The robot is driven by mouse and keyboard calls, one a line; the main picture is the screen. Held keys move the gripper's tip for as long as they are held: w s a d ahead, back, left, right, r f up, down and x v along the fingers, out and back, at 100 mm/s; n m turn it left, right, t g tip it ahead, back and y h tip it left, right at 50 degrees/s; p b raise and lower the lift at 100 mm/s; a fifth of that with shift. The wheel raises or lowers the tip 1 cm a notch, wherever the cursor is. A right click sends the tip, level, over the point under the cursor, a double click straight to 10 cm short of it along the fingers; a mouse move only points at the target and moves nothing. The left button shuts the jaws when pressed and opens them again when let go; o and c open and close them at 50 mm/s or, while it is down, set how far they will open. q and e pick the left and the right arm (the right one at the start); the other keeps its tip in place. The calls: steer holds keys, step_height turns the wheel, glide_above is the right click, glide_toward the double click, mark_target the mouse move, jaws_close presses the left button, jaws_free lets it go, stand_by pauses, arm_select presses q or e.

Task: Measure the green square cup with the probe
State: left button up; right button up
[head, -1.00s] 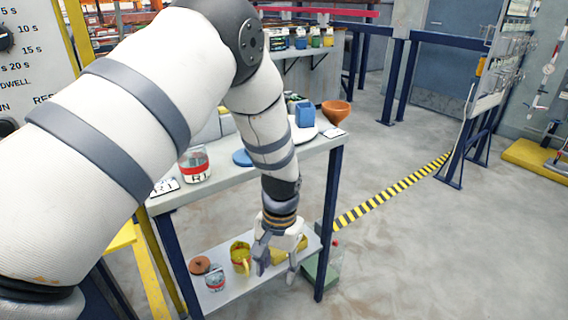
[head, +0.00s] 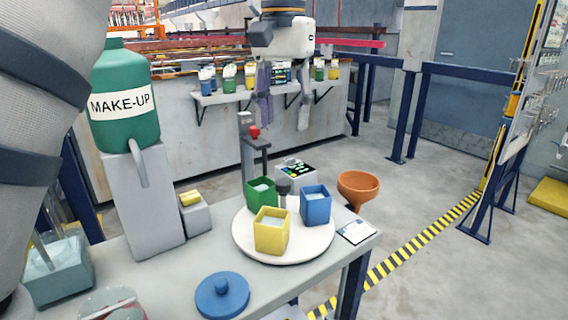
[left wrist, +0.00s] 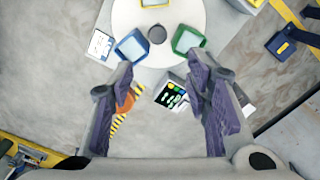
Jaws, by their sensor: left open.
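The green square cup (head: 261,195) holds pale liquid and stands on a round white turntable (head: 312,246), beside a blue square cup (head: 316,207) and a yellow one (head: 271,232). The green cup also shows in the left wrist view (left wrist: 187,40). A grey post with a red knob (head: 254,132) stands behind the green cup. A small box with a dark display (head: 297,169) sits beside it. I cannot make out the probe for certain. My left gripper (head: 284,112) is open and empty, above and beyond the turntable, pointing down. My right gripper is not in view.
A green MAKE-UP jug (head: 125,95) stands on a grey block at left. A blue lid (head: 222,296) lies near the front edge, and a card (head: 356,230) lies right of the turntable. An orange funnel (head: 357,188) is at the right end.

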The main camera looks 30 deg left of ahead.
mark_target(284, 181)
arm_select(q)
steer(key=shift+s+d+f, duration=0.2)
steer(key=shift+s+f, duration=0.1)
steer(key=shift+f, duration=0.35)
steer(key=shift+s+d+f, duration=0.15)
steer(key=shift+s+f, duration=0.15)
steer(key=shift+f, duration=0.3)
step_height(284, 181, down, 9)
steer(key=shift+w+f+p, duration=0.1)
steer(key=shift+w+p, duration=0.05)
steer(key=shift+p, duration=0.35)
jaws_close()
